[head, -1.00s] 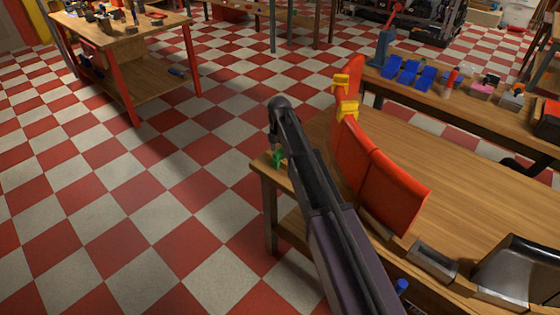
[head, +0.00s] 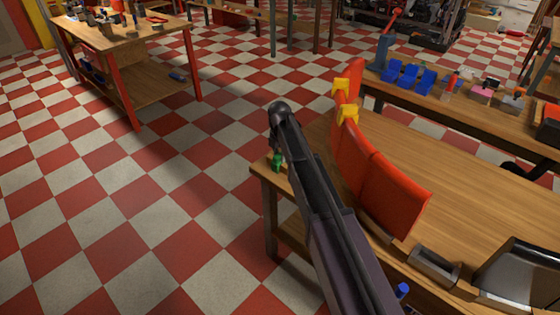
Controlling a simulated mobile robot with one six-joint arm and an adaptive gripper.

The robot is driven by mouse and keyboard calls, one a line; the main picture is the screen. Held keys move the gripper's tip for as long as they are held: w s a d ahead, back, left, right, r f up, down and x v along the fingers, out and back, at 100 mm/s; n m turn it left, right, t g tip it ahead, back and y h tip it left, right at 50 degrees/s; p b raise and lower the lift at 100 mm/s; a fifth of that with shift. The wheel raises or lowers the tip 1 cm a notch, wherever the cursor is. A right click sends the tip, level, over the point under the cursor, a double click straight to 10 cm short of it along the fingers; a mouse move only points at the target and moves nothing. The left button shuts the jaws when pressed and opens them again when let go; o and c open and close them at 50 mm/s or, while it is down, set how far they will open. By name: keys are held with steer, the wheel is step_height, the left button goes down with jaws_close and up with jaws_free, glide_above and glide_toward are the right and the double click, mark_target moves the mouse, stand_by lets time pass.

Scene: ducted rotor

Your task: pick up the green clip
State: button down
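The green clip (head: 277,162) is small in the head view, at the near left corner of the wooden table (head: 480,195). My arm reaches in from the bottom, and its dark end is just above the clip in the picture. My gripper (head: 276,147) points down there, beside or over the clip. Its fingers are small, dark and mostly hidden by the arm, so I cannot tell whether they are open or touch the clip.
A metal trough (head: 436,263) lies at the front. Blue bins (head: 408,75) stand on the bench behind. Open checkered floor is left.

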mark_target(280, 154)
steer(key=shift+r, duration=0.2)
stand_by(0.3)
step_height(280, 154, up, 3)
steer(key=p, duration=0.3)
steer(key=shift+f, duration=0.1)
steer(key=s+d+r+p, duration=0.1)
steer(key=s+d, duration=0.1)
steer(key=s, duration=0.5)
steer(key=s+d+p, duration=0.1)
steer(key=s+d, duration=0.1)
steer(key=s, duration=0.6)
steer(key=shift+s+d+r, duration=0.2)
steer(key=shift+d+r, duration=0.1)
steer(key=shift+r, duration=0.1)
steer(key=shift+r, duration=0.1)
steer(key=shift+r+p, duration=2.4)
steer(key=shift+p, duration=0.1)
steer(key=shift+s, duration=0.1)
